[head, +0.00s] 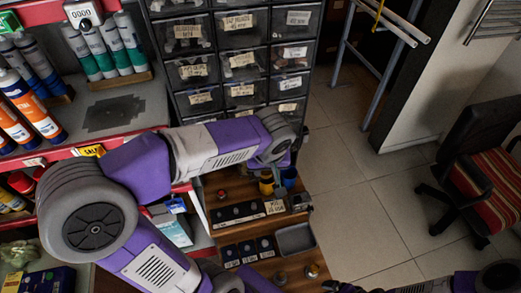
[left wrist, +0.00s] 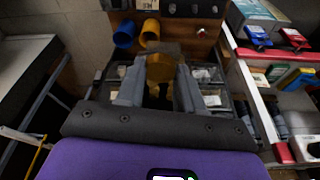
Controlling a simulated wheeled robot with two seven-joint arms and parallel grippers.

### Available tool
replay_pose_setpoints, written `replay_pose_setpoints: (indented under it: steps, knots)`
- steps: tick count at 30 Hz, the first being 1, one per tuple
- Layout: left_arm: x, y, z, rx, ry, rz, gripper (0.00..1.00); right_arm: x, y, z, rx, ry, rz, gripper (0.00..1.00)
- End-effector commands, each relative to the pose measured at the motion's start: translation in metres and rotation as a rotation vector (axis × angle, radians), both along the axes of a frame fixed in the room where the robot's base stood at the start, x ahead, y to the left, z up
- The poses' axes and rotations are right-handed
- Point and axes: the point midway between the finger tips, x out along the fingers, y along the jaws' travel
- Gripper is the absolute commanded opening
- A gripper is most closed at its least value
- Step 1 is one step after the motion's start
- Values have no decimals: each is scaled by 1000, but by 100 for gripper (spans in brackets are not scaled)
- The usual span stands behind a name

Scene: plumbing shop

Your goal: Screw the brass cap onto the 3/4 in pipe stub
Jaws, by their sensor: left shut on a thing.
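My left gripper (left wrist: 160,85) is shut on a brass-coloured thing (left wrist: 160,68), which looks like the brass cap; its far side is a darker brown. In the head view my left gripper (head: 272,168) hangs over the far end of the wooden bench, and its fingers and load are mostly hidden by the wrist. A small grey fixture (head: 299,202) stands on the bench beside a printed card (head: 275,206); I cannot make out the pipe stub for certain. My right arm shows at the bottom right, with its dark gripper end (head: 338,287) cut off by the frame edge.
A blue cup (head: 289,177) and a yellow cup (head: 266,186) are close to the left gripper. Black blocks (head: 238,213), a grey tray (head: 295,239) and a brass fitting (head: 313,270) are on the bench. Drawer bins (head: 240,65) rise behind. Floor at right is clear up to a chair (head: 480,180).

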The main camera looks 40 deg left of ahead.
Motion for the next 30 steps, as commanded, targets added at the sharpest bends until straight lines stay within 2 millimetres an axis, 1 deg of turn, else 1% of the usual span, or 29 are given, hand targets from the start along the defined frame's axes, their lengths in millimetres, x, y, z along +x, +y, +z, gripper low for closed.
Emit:
replay_pose_setpoints:
  steps: [1, 3, 7, 20, 23, 24, 26, 27, 29, 30]
  knots:
    - [-4, -6, 0, 0, 0, -3, 7, 0, 0, 0, 0, 0, 0, 100]
    - [-9, -12, 0, -1, 0, -1, 7, 0, 0, 0, 0, 0, 0, 100]
    - [-15, -20, 0, -1, 0, -1, 7, 0, 0, 0, 0, 0, 0, 100]
    - [-18, -22, 0, -1, 1, 0, 7, 0, 0, 0, 0, 0, 0, 100]
    - [-17, -22, -1, -1, 1, -3, 7, 0, 0, 0, 0, 0, 0, 86]
    - [-15, -22, -3, -1, 2, -9, 7, 0, 0, 0, 0, 0, 0, 80]
    - [-10, -22, -8, -1, 3, -26, 7, 0, 0, 0, 0, 0, 0, 71]
    - [-5, -22, -14, -1, 6, -43, 7, 0, 0, 0, 0, 0, 0, 68]
    - [5, -22, -25, -2, 8, -81, 7, 0, 0, 0, 0, 0, 0, 68]
    - [13, -23, -35, -2, 9, -112, 7, 0, 0, 0, 0, 0, 0, 68]
